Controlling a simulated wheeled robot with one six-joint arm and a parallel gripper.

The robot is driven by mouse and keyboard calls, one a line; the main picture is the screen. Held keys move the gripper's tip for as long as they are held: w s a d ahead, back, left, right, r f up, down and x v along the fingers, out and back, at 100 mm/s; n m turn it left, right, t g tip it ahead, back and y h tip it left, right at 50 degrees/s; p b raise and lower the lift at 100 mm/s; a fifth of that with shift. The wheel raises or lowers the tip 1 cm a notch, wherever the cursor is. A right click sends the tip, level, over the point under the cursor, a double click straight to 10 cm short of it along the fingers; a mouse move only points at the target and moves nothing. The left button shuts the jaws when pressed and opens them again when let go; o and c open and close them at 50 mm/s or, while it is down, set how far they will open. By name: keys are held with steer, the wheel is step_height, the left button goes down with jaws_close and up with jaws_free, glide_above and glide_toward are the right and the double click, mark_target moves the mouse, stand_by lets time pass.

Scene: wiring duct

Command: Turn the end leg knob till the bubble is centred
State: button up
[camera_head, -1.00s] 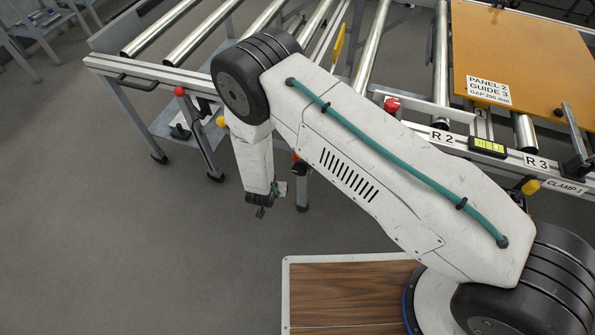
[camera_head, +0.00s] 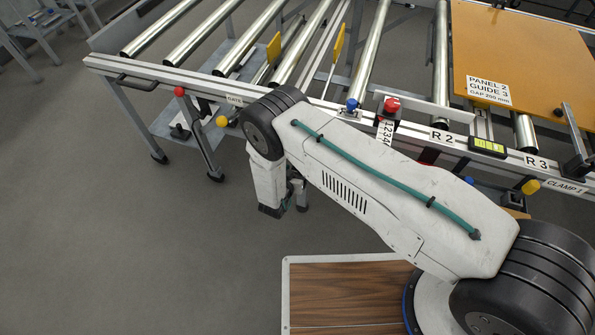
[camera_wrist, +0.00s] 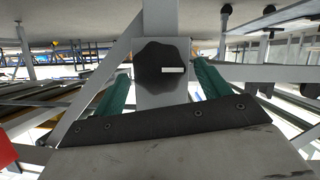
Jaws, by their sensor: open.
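In the wrist view a dark lobed knob (camera_wrist: 152,62) with a white mark sits on a grey upright leg (camera_wrist: 160,14). My gripper (camera_wrist: 161,74) is open, its two green fingers on either side of the knob with a gap at each side. I cannot tell how deep the knob lies between them. In the head view my arm reaches down beside the roller table's front, and the fingers and knob are hidden or too small to tell. A yellow-green level (camera_head: 487,147) is on the front rail; its bubble is too small to read.
An orange panel (camera_head: 525,50) lies at the right. The floor (camera_head: 110,240) at the left is clear.

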steer(key=shift+w+d+f, duration=0.15)
steer(key=shift+w, duration=0.15)
steer(key=c, duration=1)
steer(key=shift+o, duration=0.2)
steer(key=m+t+y, duration=0.1)
steer(key=m+y, duration=0.1)
steer(key=m, duration=0.3)
steer(key=d+m+t+y, duration=0.1)
steer(key=m+t+y, duration=0.1)
steer(key=m, duration=0.2)
steer(key=f+m+t+y, duration=0.1)
steer(key=m+t+y, duration=0.1)
steer(key=m, duration=0.3)
steer(key=shift+s+d+f+m, duration=0.1)
steer(key=shift+s+d+m, duration=0.05)
steer(key=shift+s+m, duration=0.15)
steer(key=shift+y, duration=0.4)
